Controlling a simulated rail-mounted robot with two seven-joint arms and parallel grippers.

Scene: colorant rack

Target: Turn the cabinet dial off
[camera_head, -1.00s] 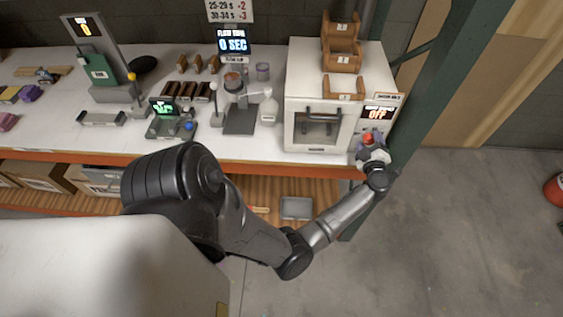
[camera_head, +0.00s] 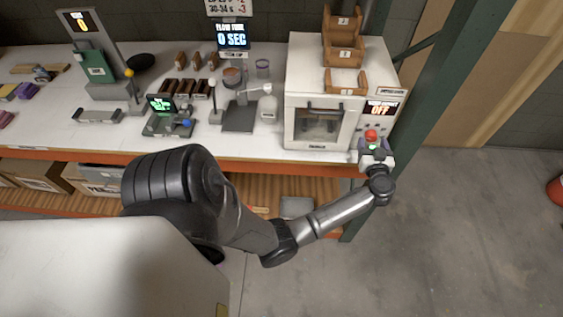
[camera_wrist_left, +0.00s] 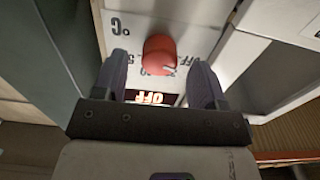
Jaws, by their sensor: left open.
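The white cabinet (camera_head: 310,92) stands at the right end of the bench. The red dial (camera_head: 371,134) sits on the front panel under the screen. In the left wrist view the dial (camera_wrist_left: 160,55) shows close up, between the two finger ends, with printed marks around it. My left gripper (camera_wrist_left: 158,66) is open around the dial, with a gap visible on each side. In the head view the left gripper (camera_head: 375,155) is just below the dial. My right gripper is not in view.
Wooden bins (camera_head: 345,55) stand on the cabinet. A green rack post (camera_head: 415,110) rises close to the right of the gripper. The orange shelf edge (camera_head: 235,163) runs below. Small devices and a FLOW TIME screen (camera_head: 233,35) stand to the left.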

